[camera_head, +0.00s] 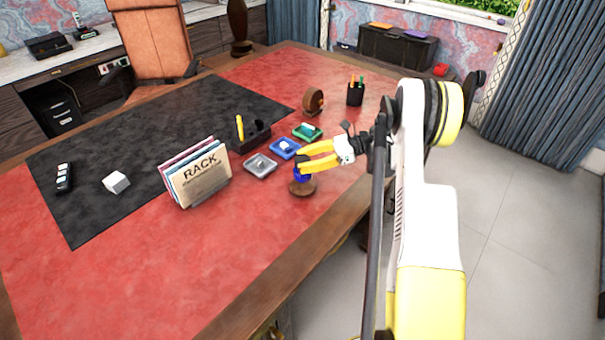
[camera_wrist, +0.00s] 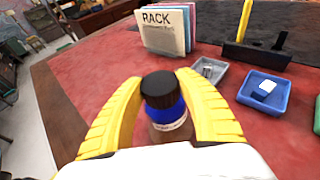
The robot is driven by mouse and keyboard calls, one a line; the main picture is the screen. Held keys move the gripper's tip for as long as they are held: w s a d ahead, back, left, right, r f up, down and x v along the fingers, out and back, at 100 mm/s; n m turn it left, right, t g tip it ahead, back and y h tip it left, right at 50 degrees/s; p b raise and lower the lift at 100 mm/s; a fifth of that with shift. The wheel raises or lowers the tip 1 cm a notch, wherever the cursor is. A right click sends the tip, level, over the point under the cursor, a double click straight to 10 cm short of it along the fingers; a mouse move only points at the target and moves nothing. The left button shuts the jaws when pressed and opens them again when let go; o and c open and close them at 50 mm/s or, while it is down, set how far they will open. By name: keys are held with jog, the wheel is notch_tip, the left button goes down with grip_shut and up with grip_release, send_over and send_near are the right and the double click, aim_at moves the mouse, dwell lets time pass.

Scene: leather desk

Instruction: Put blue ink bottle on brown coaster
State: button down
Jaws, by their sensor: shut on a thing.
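The blue ink bottle (camera_head: 300,174) has a dark cap and stands about upright at the right front of the red desk top. In the wrist view the bottle (camera_wrist: 170,113) sits between the two yellow fingers of my gripper (camera_wrist: 165,100). My gripper (camera_head: 303,158) is shut on it. The round brown coaster (camera_head: 303,190) is directly under the bottle in the head view. Whether the bottle's base touches the coaster or is slightly above it, I cannot tell. In the wrist view the bottle and fingers hide most of what lies beneath.
A grey tray (camera_head: 260,166), a blue tray (camera_head: 285,148) and a green tray (camera_head: 307,132) lie behind the bottle. A letter rack (camera_head: 200,180) stands to the left. A black pen holder (camera_head: 255,137) is farther back. The front of the red desk top is clear.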

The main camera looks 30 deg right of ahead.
jog(key=shift+f+b, duration=0.75)
jog(key=shift+f, duration=1.15)
jog(key=shift+f, duration=0.1)
jog(key=c, duration=0.8)
grip_release()
jog(key=shift+c, duration=0.2)
